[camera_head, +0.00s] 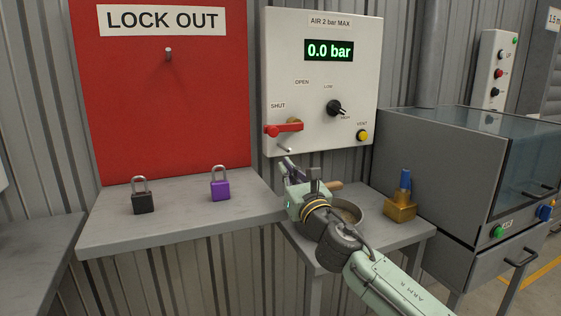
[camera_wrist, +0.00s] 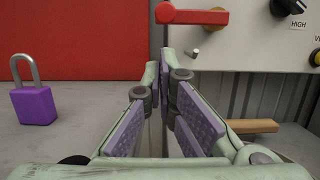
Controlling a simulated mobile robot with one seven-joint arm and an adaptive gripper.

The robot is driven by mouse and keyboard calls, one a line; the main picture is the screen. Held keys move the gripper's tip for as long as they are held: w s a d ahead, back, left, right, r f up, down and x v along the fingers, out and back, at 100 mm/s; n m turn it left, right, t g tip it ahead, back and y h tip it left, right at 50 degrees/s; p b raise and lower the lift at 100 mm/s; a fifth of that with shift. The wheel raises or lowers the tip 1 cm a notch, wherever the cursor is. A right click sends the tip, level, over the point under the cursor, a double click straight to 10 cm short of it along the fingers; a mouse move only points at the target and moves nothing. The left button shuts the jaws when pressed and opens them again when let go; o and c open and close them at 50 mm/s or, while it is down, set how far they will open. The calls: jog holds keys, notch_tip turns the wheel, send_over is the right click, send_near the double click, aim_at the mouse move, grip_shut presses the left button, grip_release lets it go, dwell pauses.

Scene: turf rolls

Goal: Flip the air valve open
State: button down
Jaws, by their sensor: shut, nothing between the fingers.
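The air valve is a red lever (camera_head: 284,128) on the white air panel (camera_head: 292,58), pointing left at the SHUT label, with a brass pivot (camera_head: 294,122) at its right end. The OPEN label is above it. The panel display (camera_head: 328,51) reads 0.0 bar. In the wrist view the red lever (camera_wrist: 192,16) lies level at the top, beyond the fingertips. My gripper (camera_head: 287,166) is shut and empty, below the lever and apart from it. In the wrist view its purple-padded fingers (camera_wrist: 165,75) come together at their tips.
A silver peg (camera_head: 285,149) sticks out under the lever. A black knob (camera_head: 334,108) and yellow VENT button (camera_head: 362,135) are to the right. Black (camera_head: 143,203) and purple (camera_head: 220,189) padlocks stand on the shelf. A round pan (camera_head: 346,212) lies below my arm.

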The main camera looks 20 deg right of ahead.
jog(key=p+x, duration=0.2)
jog(key=x, duration=0.7)
jog(key=shift+a+r, duration=0.1)
jog(key=shift+a, duration=0.05)
